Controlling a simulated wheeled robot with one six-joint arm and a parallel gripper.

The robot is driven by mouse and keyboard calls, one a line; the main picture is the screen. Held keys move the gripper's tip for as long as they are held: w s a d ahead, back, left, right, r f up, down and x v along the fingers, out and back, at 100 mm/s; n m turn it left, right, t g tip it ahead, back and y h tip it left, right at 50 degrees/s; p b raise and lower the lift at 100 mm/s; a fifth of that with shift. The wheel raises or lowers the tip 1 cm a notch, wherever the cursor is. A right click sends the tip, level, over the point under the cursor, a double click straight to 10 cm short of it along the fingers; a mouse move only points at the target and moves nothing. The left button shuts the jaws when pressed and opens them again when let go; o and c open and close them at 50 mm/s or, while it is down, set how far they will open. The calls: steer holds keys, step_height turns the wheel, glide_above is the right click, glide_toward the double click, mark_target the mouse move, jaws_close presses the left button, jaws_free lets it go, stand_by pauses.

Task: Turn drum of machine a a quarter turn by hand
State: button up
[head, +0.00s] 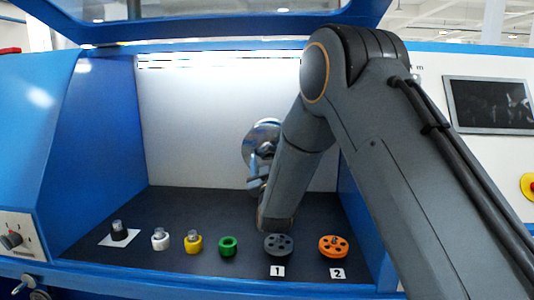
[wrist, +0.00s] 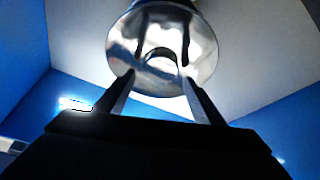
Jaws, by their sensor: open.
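The drum (head: 262,137) is a shiny metal disc on the white back wall of the blue machine. In the head view my arm hides its right part. In the wrist view the drum (wrist: 160,85) fills the upper middle, with a rounded hub at its centre. My gripper (wrist: 158,78) is open, its two fingers pointing at the drum's face with the lower rim between them. I cannot tell whether the fingers touch it. In the head view my gripper (head: 258,182) is small and partly hidden, just below the drum.
On the dark machine floor stand a grey pulley (head: 278,246) by label 1, an orange pulley (head: 333,246) by label 2, and green (head: 228,246), yellow (head: 193,243), white (head: 160,239) and black (head: 119,232) pieces. A raised blue cover (head: 200,25) hangs above. Blue side walls flank the bay.

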steer(key=shift+w+r, duration=0.25)
steer(key=shift+w, duration=0.35)
steer(key=c, duration=1.5)
steer(key=shift+w+f+m+b, duration=0.1)
steer(key=shift+m+b, duration=0.2)
steer(key=shift+b, duration=0.1)
